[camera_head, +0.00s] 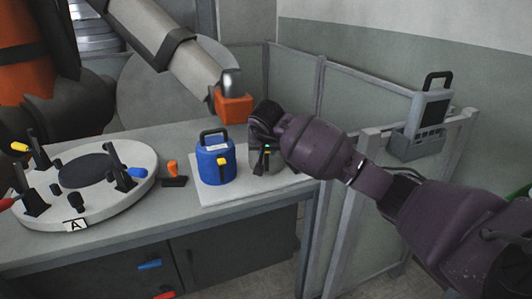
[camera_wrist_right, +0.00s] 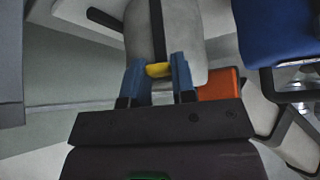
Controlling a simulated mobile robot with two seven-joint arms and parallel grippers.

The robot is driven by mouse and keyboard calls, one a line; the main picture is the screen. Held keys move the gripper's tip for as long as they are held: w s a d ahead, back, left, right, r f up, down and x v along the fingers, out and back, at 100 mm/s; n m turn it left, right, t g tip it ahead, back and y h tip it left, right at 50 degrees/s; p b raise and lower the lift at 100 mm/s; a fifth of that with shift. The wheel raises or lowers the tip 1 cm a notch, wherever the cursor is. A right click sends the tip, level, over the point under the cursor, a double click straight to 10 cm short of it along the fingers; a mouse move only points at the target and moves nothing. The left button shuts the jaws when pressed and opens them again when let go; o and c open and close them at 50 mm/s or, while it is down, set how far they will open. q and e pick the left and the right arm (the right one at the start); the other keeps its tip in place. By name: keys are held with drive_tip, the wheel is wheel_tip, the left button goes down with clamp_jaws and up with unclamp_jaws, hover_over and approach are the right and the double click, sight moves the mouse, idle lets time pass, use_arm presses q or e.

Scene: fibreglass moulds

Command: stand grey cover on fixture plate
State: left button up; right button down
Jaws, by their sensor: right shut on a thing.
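The grey cover (camera_head: 256,163) stands on the right part of a white mat (camera_head: 290,185), partly hidden behind my right gripper (camera_head: 266,150). In the right wrist view the grey cover (camera_wrist_right: 180,30) shows a dark band, and the fingers of my right gripper (camera_wrist_right: 158,80) are shut on its yellow tab (camera_wrist_right: 158,70). I cannot tell whether the cover touches the mat. The fixture plate (camera_head: 112,198) is a round pale disc at the left of the bench, with a dark round centre, several clamps around it and a label A. My left gripper is out of view.
A blue cover (camera_head: 215,162) with a black handle stands on the mat, close left of the grey one. A small orange-handled clamp (camera_head: 174,172) sits between plate and mat. An orange-ended grey machine arm (camera_head: 233,105) hangs behind. A fence (camera_head: 345,95) borders the right.

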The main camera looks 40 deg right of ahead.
drive_tip(key=shift+f, duration=0.65)
drive_tip(key=shift+r, duration=0.1)
drive_tip(key=c, duration=0.9)
unclamp_jaws()
drive_tip(key=shift+c, duration=0.2)
